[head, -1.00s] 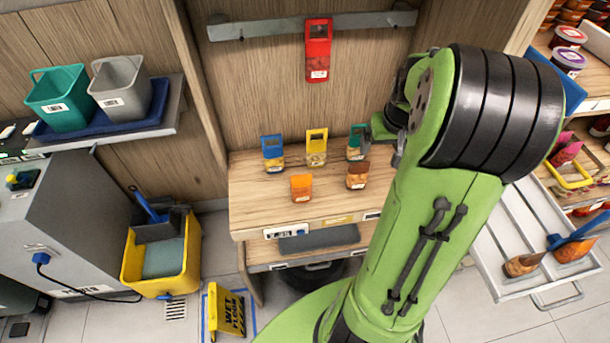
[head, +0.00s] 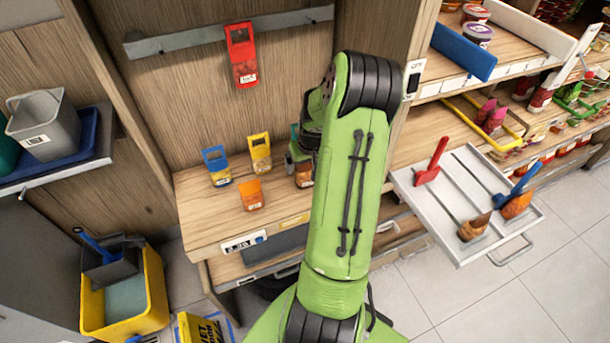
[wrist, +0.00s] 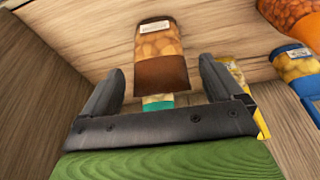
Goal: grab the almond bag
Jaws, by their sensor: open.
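Several snack bags with cut-out handles stand on the wooden shelf (head: 195,215). The brown-topped bag (wrist: 160,55) holds brown, almond-like nuts behind a clear front; I cannot read its label. In the head view this bag (head: 305,176) is partly hidden by my arm. My gripper (wrist: 160,72) is open, with one finger on each side of the brown-topped bag; I cannot tell whether they touch it. A teal bag (wrist: 158,102) shows behind it, toward the gripper's palm.
Blue (head: 217,167), yellow (head: 259,153) and orange (head: 250,195) bags stand left of my gripper. A red bag (head: 241,55) hangs from the rail above. A tray of scoops (head: 425,205) juts out at the right.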

